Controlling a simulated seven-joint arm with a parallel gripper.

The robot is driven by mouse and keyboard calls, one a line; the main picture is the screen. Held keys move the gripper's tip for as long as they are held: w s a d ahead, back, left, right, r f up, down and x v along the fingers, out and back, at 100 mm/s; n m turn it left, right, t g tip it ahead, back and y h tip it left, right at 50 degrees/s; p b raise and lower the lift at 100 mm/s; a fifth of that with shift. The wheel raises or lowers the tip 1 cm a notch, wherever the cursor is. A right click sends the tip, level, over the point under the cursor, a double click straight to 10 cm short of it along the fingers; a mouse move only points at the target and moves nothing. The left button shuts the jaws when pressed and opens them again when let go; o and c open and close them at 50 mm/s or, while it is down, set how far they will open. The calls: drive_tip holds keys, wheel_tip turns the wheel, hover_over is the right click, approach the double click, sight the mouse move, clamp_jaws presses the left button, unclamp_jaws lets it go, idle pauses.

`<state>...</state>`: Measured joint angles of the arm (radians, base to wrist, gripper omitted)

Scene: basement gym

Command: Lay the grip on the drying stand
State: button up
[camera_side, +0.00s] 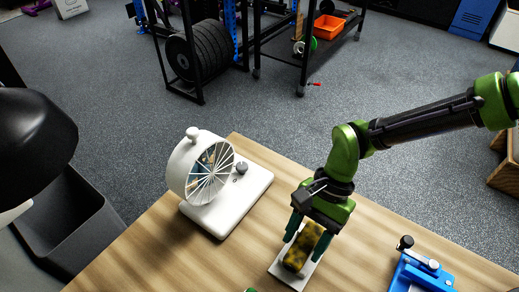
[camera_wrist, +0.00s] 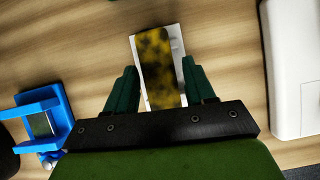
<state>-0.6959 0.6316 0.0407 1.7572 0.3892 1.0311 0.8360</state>
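The grip appears to be the yellow-and-black mottled block (camera_side: 302,247). It lies on a flat white plate (camera_side: 285,272), which may be the drying stand. In the wrist view the grip (camera_wrist: 158,70) lies lengthwise between my fingers, with the white plate (camera_wrist: 178,48) showing along its right side. My gripper (camera_side: 308,230) is low over the plate, with one dark green finger on each side of the grip. In the wrist view my gripper (camera_wrist: 161,64) is open, with narrow gaps between its fingertips and the grip. Part of the grip's near end is hidden behind my gripper.
A white device with a spoked round front (camera_side: 212,178) stands left on the wooden table (camera_side: 165,235). A blue fixture with a black knob (camera_side: 425,272) stands right. A black lamp-like shape (camera_side: 35,140) looms at far left. The table between the white device and the plate is clear.

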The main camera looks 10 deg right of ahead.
drive_tip(key=shift+o, duration=1.4)
drive_tip(key=shift+r, duration=0.1)
drive_tip(key=v, duration=1.6)
drive_tip(key=s+d+r+n+t, duration=0.2)
drive_tip(key=d+t, duration=0.1)
drive_tip(key=d, duration=0.6)
drive_tip(key=s+d+r+n+t+h, duration=0.1)
drive_tip(key=s+d+r+n+t, duration=0.1)
drive_tip(key=d, duration=0.7)
drive_tip(key=s+d+r+n+t+h, duration=0.1)
drive_tip(key=s+d+r+t, duration=0.1)
drive_tip(key=d+t, duration=0.4)
drive_tip(key=s+d, duration=0.1)
drive_tip(key=d, duration=0.2)
drive_tip(key=shift+s+d+r+n, duration=0.15)
drive_tip(key=shift+s+r+n, duration=0.15)
drive_tip(key=shift+n, duration=0.1)
